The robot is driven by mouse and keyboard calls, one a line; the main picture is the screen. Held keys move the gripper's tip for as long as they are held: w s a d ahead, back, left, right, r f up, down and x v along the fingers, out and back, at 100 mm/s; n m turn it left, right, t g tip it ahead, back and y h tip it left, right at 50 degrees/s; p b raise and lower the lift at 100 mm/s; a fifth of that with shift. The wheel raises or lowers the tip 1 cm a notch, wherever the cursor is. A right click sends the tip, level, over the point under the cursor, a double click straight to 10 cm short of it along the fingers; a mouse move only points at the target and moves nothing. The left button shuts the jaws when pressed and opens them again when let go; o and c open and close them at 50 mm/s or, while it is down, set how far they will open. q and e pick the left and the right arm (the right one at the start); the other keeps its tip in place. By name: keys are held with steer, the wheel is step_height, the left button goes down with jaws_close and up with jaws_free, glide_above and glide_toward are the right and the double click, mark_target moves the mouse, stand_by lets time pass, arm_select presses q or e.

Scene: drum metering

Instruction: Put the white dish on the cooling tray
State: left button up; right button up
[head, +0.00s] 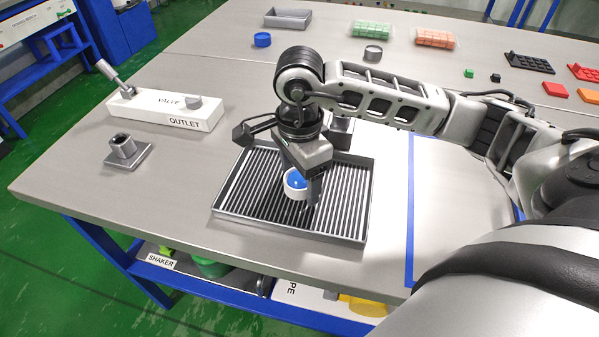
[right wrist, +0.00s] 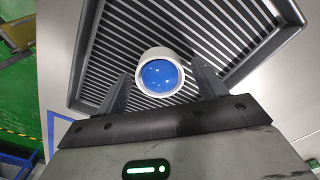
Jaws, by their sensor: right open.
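The white dish (head: 288,192), round with blue contents, is over the slats of the cooling tray (head: 236,218) and looks to rest on them, though its underside is hidden. In the right wrist view the dish (right wrist: 142,84) shows against the dark slats of the tray (right wrist: 283,52). My right gripper (head: 301,197) points down over the tray's middle. Its fingers (right wrist: 162,84) are open, one on either side of the dish, with the dish between them. In the head view the gripper body partly covers the dish. My left gripper is not in view.
A white valve block (head: 150,108) labelled OUTLET and a metal socket on a plate (head: 125,152) stand left of the tray. Behind are a blue puck (head: 262,40), a grey cylinder (head: 373,53) and a grey open bin (head: 288,18). A blue line (head: 410,200) runs right of the tray.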

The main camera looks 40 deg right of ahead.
mark_target(300, 178)
step_height(300, 178, up, 12)
steer(key=shift+r, duration=0.15)
stand_by(0.7)
